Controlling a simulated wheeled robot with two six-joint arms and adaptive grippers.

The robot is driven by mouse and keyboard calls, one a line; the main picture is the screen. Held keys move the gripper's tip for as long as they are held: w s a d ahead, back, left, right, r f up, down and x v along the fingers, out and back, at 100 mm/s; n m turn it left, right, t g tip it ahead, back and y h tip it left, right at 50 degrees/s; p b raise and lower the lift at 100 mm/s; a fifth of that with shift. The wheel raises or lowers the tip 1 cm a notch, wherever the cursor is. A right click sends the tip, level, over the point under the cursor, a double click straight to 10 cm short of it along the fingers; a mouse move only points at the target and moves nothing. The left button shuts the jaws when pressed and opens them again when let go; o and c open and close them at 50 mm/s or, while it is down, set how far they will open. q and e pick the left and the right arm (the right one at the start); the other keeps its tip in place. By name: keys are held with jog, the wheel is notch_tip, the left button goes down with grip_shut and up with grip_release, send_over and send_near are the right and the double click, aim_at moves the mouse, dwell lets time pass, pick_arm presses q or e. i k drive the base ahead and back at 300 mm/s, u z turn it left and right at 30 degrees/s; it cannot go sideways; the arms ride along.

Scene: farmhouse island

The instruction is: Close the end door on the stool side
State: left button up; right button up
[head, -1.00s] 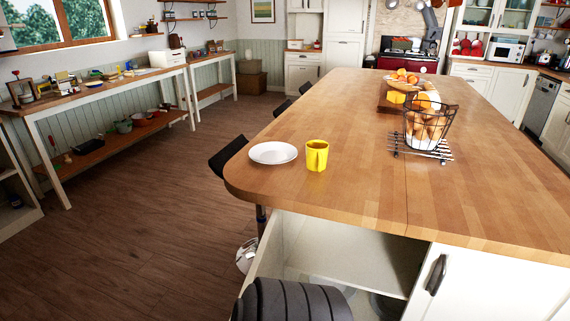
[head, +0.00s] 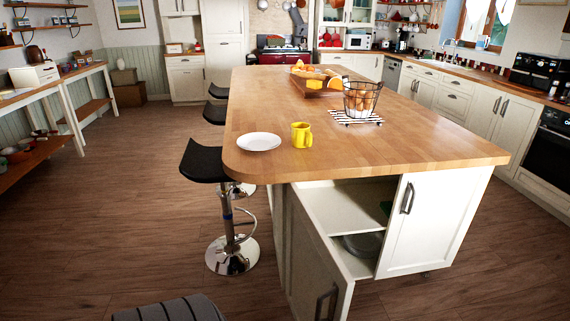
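The stool-side end door (head: 312,262) of the white island cabinet stands open in the head view. It swings out towards me from the left side of the end opening, and its dark handle (head: 327,301) is near its free edge, low in the picture. The open compartment shows a shelf (head: 345,208) and a grey bowl-like item (head: 364,243) below it. The other end door (head: 432,222), on the right, is shut, with a dark handle (head: 407,198). Neither of my grippers is in view.
A black-seated chrome stool (head: 232,252) stands just left of the open door. More stools line the island's left side. A white plate (head: 259,141) and yellow mug (head: 301,135) sit on the worktop (head: 400,145). The floor (head: 110,235) at left is clear.

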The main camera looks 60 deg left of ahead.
aim_at(319, 286)
jog(key=u, duration=1.75)
jog(key=i, duration=0.5)
jog(key=z, duration=1.55)
jog(key=k, duration=0.55)
jog(key=u, duration=0.6)
